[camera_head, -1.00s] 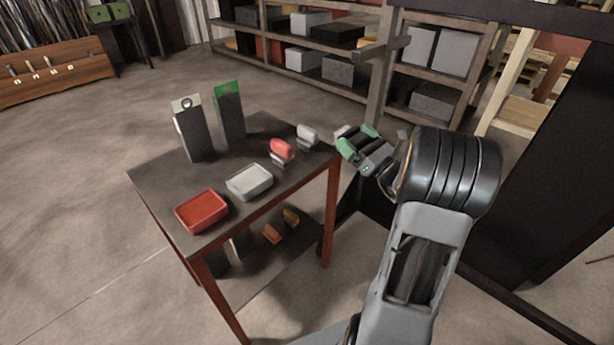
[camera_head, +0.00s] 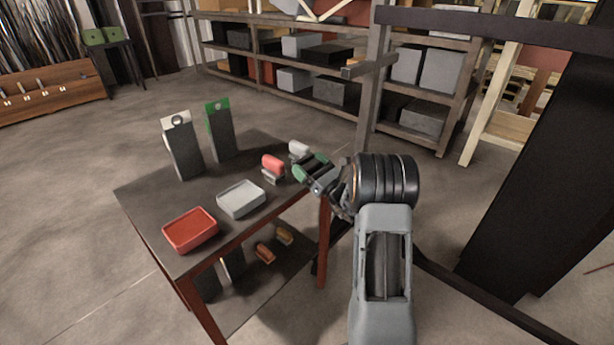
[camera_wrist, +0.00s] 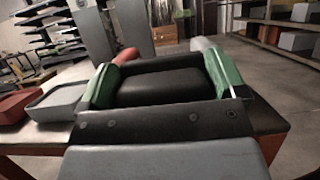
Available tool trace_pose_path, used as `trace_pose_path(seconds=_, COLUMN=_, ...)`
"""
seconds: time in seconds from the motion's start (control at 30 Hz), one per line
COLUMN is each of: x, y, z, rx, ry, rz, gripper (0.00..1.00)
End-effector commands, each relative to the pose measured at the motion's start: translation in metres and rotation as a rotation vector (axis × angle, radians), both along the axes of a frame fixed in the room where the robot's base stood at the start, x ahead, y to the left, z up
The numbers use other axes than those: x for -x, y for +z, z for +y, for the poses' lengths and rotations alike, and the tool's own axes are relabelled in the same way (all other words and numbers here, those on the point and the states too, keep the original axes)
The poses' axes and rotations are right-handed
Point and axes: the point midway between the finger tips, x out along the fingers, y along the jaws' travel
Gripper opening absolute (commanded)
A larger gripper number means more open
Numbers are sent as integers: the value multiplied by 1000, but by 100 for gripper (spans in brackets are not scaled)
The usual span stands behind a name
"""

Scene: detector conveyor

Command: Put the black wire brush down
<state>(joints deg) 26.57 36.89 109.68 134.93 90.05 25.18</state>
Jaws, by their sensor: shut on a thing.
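My gripper (camera_head: 312,168) has green fingers and is at the right end of the dark table (camera_head: 148,188). In the wrist view its two green fingers (camera_wrist: 163,82) stand apart on either side of a black block, the black wire brush (camera_wrist: 160,88). My gripper is shut on it. In the head view the brush is a small dark patch between the fingers; its bristles cannot be made out. I cannot tell whether it touches the table top. A red-topped block (camera_head: 273,164) and a white-topped block (camera_head: 299,149) stand close by, left of and behind my gripper.
A grey tray (camera_head: 241,210) and a red tray (camera_head: 190,244) lie along the table's front edge. Two upright panels, white-topped (camera_head: 187,155) and green-topped (camera_head: 220,138), stand at the back. Bare table top lies between panels and trays. A dark post (camera_head: 370,105) rises behind my gripper.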

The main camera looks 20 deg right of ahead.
Motion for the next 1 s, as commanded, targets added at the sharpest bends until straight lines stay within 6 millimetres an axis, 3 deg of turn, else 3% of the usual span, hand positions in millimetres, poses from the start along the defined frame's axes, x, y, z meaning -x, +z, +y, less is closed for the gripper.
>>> trace_pose_path(seconds=0.17, x=-7, y=-10, z=4, rx=-1, ry=0, rz=0, gripper=71)
trace_pose_path(seconds=0.4, x=-7, y=-40, z=4, rx=-1, ry=-1, rz=1, gripper=71)
trace_pose_path(seconds=0.8, x=-7, y=-45, z=4, rx=0, ry=0, rz=-1, gripper=71)
trace_pose_path(seconds=0.83, x=-7, y=-45, z=4, rx=0, ry=0, rz=0, gripper=91)
trace_pose_path(seconds=0.93, x=-7, y=-44, z=4, rx=0, ry=0, rz=0, gripper=100)
trace_pose_path(seconds=1.0, x=-7, y=-44, z=4, rx=0, ry=0, rz=0, gripper=100)
